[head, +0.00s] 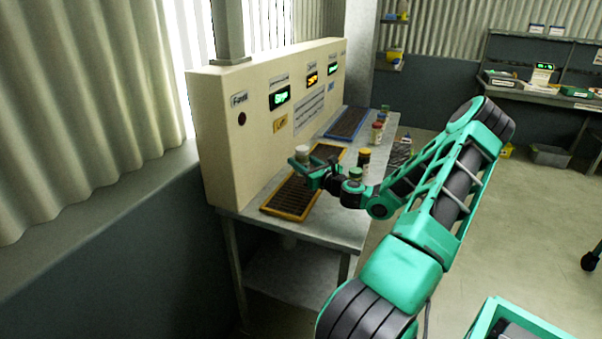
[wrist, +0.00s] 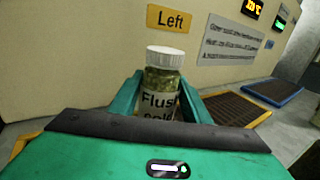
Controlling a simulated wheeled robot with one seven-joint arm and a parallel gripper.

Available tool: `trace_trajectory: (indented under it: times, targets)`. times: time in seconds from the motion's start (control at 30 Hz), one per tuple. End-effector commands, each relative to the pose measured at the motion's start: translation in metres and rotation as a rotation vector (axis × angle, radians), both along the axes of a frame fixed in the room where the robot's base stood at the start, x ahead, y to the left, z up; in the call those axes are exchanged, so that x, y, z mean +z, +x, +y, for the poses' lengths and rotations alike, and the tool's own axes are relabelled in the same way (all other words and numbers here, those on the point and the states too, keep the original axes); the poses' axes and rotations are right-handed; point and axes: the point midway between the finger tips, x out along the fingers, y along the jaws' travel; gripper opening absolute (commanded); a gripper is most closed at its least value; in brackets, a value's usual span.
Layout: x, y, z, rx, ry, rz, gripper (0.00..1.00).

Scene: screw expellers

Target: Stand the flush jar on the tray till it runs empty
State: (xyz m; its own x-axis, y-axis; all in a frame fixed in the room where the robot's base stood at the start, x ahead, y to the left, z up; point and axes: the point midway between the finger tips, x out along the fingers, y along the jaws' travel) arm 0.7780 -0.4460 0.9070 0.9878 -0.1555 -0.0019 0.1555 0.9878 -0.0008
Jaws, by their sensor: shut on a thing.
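The flush jar (wrist: 161,88) has a white lid, greenish contents and a label whose readable word is "Flush". My gripper (wrist: 160,100) is shut on it, one green finger on each side. The jar looks upright; its lower part is hidden behind the gripper body. In the head view the jar's white top (head: 302,150) shows at my gripper (head: 303,161), over the far end of the nearest yellow-edged tray (head: 270,209). I cannot tell whether the jar's base touches anything. A "Left" sign (wrist: 169,19) is on the panel behind it.
An orange-edged tray (head: 327,149) and a blue-edged tray (head: 347,122) lie farther along the bench. Jars with green (head: 355,173), dark (head: 364,156) and reddish (head: 377,127) tops stand along the bench's right side. The cream panel (head: 225,150) with lit displays rises behind the trays.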

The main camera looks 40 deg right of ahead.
Motion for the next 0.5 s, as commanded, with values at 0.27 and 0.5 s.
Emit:
trace_trajectory:
  times: [0.27, 0.5]
  targets:
    - [-0.025, 0.001, -0.001, 0.000, 0.005, -0.001, 0.14]
    - [-0.041, 0.001, -0.001, 0.001, 0.001, -0.001, 0.14]
